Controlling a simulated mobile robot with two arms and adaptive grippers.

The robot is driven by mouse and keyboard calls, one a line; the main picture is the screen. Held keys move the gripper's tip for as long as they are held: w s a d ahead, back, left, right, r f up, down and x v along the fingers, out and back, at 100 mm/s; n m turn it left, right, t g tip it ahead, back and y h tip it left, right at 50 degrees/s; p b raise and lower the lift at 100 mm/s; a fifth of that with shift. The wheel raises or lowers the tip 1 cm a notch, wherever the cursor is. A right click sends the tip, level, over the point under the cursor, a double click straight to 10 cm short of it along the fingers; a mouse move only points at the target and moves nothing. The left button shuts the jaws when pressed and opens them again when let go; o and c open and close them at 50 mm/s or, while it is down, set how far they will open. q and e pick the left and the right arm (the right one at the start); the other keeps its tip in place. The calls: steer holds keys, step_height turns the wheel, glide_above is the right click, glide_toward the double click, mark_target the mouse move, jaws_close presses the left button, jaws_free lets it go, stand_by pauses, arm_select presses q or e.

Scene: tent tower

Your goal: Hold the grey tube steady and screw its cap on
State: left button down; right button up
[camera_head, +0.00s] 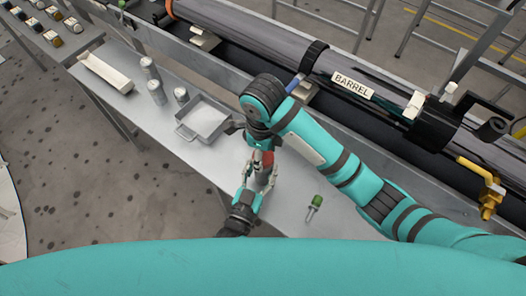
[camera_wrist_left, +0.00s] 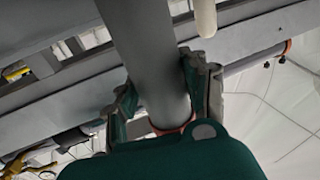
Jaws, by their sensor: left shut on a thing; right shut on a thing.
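In the head view my left gripper (camera_head: 258,180) reaches up from the bottom over the bench, below my right gripper (camera_head: 262,152), which points down toward it. A small reddish part (camera_head: 266,158) shows between the two; I cannot tell whether it is the cap. In the left wrist view the grey tube (camera_wrist_left: 147,55) stands between the two fingers of my left gripper (camera_wrist_left: 160,105), which is shut on it. An orange-red ring (camera_wrist_left: 172,127) shows at the tube's near end. What my right gripper is shut on is mostly hidden, and no cap shows clearly.
On the metal bench (camera_head: 285,200) stand a grey tray (camera_head: 183,134) with pale contents, several metal cans (camera_head: 149,68) and a pale trough (camera_head: 104,72). A green-topped tool (camera_head: 315,204) lies at right. A long tube labelled BARREL (camera_head: 352,85) runs behind the bench.

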steer(key=shift+m, duration=0.7)
steer(key=o, duration=0.8)
steer(key=shift+c, duration=0.4)
